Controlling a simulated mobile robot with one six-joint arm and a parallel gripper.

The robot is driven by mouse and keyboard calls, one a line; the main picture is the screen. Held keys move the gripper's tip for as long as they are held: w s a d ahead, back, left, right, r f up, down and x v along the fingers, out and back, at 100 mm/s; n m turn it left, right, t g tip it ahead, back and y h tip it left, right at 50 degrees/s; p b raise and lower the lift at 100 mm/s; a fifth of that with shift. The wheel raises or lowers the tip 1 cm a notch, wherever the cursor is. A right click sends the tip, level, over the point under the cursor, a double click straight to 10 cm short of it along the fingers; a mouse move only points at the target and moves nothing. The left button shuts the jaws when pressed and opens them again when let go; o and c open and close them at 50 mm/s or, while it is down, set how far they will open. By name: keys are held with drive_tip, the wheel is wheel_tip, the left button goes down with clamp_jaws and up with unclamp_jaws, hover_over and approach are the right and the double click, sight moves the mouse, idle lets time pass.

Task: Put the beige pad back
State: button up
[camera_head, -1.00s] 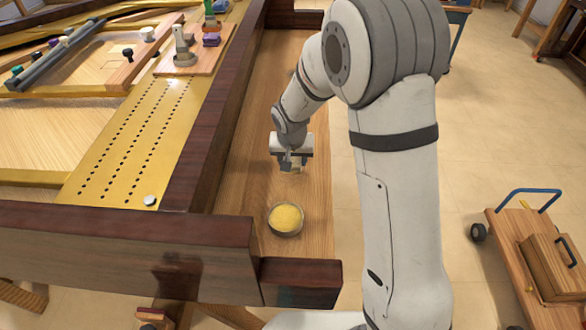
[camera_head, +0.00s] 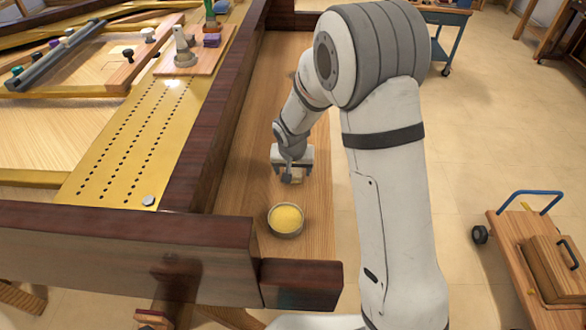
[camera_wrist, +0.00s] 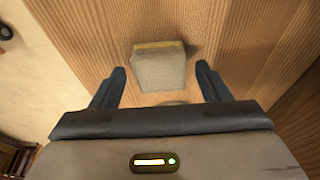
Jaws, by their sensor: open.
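The beige pad (camera_wrist: 160,70) is a small block with a yellowish far edge. In the wrist view it rests on the wooden surface (camera_wrist: 75,20), roughly centred between the fingertips. My gripper (camera_wrist: 160,78) is open, with a gap on both sides of the pad. I cannot tell how much height separates the fingers from the pad. In the head view my gripper (camera_head: 292,176) is low over the wooden shelf (camera_head: 255,130), its fingers pointing down, and it mostly hides the pad.
A round dish with yellow contents (camera_head: 285,219) stands on the shelf nearer the camera. A dark wooden rail (camera_head: 215,120) runs along the shelf's left side. A pegboard-like tool base (camera_head: 190,62) stands at the upper left. A wooden cart (camera_head: 540,260) is on the floor at right.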

drive_tip(key=shift+r+p, duration=0.3)
drive_tip(key=v, duration=1.2)
drive_tip(key=s+d+r, duration=0.4)
drive_tip(key=s+d, duration=0.4)
drive_tip(key=s, duration=0.3)
drive_tip(key=s+d+r+g, duration=0.1)
drive_tip(key=s+d+r, duration=0.3)
drive_tip(key=s+d, duration=0.4)
drive_tip(key=s, duration=0.2)
drive_tip(key=shift+s+d+r+p, duration=0.25)
drive_tip(key=shift+s+r+p, duration=0.1)
drive_tip(key=shift+s, duration=0.05)
drive_tip(key=shift+r, duration=0.1)
wheel_tip(320, 180, up, 7)
drive_tip(key=p, duration=0.6)
drive_tip(key=shift+p, duration=0.3)
